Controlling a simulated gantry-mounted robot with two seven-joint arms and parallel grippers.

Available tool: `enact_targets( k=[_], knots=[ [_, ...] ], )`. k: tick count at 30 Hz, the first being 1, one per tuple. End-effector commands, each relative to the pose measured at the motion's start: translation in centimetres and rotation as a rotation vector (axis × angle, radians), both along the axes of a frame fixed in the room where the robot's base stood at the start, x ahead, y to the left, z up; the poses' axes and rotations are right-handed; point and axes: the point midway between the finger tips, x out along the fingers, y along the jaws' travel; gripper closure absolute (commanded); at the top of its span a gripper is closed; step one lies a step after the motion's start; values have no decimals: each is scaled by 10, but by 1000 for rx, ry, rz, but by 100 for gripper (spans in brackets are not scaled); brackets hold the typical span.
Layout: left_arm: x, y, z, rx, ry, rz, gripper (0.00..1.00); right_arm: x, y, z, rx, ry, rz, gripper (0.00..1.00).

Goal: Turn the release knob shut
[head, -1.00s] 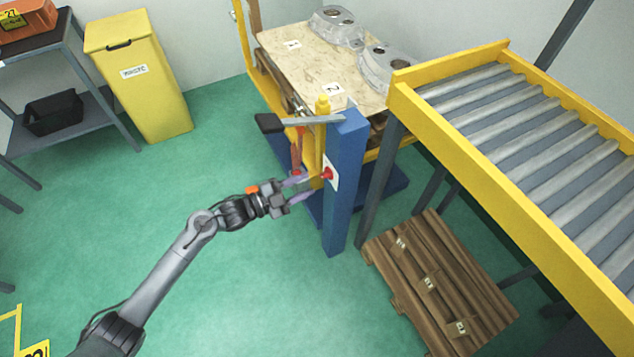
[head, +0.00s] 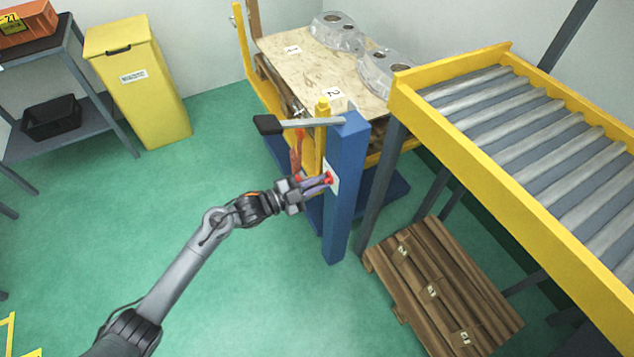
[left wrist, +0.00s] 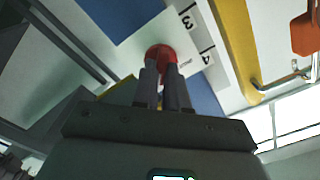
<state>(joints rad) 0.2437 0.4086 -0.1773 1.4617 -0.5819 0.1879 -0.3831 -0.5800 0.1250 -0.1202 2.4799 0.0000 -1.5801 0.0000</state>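The red release knob (head: 329,178) sits on a white plate on the side of the blue post (head: 344,215). My left gripper (head: 322,184) is at the knob, with its fingers drawn close together on it. In the left wrist view the red knob (left wrist: 160,52) shows just beyond the fingertips (left wrist: 160,72), which cover its lower part. The exact contact is partly hidden by the fingers. Printed marks, among them a 3 and a 4, show on the white plate in that view. My right gripper is not in view.
A lever with a black grip (head: 269,124) reaches left from the post above my gripper. A yellow roller conveyor (head: 450,125) stands to the right, with a wooden pallet (head: 440,285) on the floor below. Castings (head: 390,72) lie on a board behind.

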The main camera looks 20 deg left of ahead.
Motion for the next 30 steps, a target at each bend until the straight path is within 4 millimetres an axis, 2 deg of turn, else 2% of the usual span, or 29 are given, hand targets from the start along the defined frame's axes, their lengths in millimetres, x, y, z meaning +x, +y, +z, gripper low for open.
enact_targets(
  k=[8,14,30],
  knots=[
    [0,0,1,-4,3,0,100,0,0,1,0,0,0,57],
    [0,0,3,-39,33,-1,100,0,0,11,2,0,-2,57],
    [2,1,7,-356,314,0,100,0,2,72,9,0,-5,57]
  ],
)
